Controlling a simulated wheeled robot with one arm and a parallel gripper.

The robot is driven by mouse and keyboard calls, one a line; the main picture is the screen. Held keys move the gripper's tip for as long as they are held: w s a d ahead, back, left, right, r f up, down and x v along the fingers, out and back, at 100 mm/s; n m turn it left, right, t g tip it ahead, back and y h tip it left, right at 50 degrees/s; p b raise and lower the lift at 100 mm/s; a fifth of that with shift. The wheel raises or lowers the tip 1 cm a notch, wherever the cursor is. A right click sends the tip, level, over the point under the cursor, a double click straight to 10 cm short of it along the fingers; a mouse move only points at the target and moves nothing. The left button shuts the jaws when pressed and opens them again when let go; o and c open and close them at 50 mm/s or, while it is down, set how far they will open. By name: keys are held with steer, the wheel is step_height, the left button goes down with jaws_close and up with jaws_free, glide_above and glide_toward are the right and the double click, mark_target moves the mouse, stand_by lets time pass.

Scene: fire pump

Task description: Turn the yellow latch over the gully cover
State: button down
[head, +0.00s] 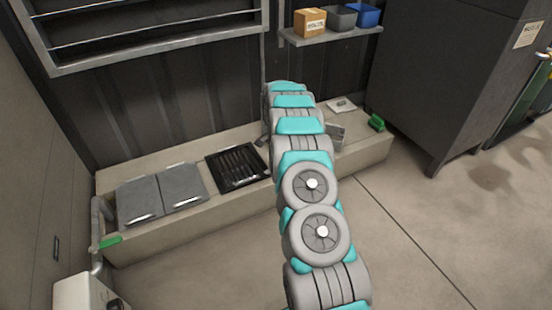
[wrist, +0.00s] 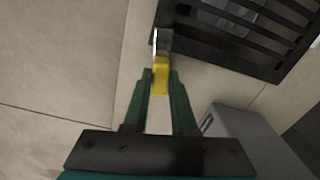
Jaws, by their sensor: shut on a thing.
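The yellow latch (wrist: 160,76) shows in the wrist view between the green fingertips of my gripper (wrist: 160,82). My gripper is shut on it. A grey metal end of the latch reaches up to the edge of the black slotted gully cover (wrist: 245,28), at the upper right. In the head view the gully cover (head: 237,167) lies in the top of the low concrete ledge, left of my arm. The latch cannot be made out there, and my arm hides most of the area around my gripper.
Two grey lidded panels (head: 162,194) lie on the ledge (head: 205,218), left of the cover. A grey block (wrist: 250,140) is close to the right finger in the wrist view. A green-handled item (head: 376,122) sits at the ledge's right end. A shelf (head: 332,38) holds boxes above.

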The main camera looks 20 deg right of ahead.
steer(key=shift+m+p, duration=0.35)
steer(key=shift+m, duration=0.75)
steer(key=c, duration=0.7)
jaws_free()
steer(key=shift+r, duration=3.9)
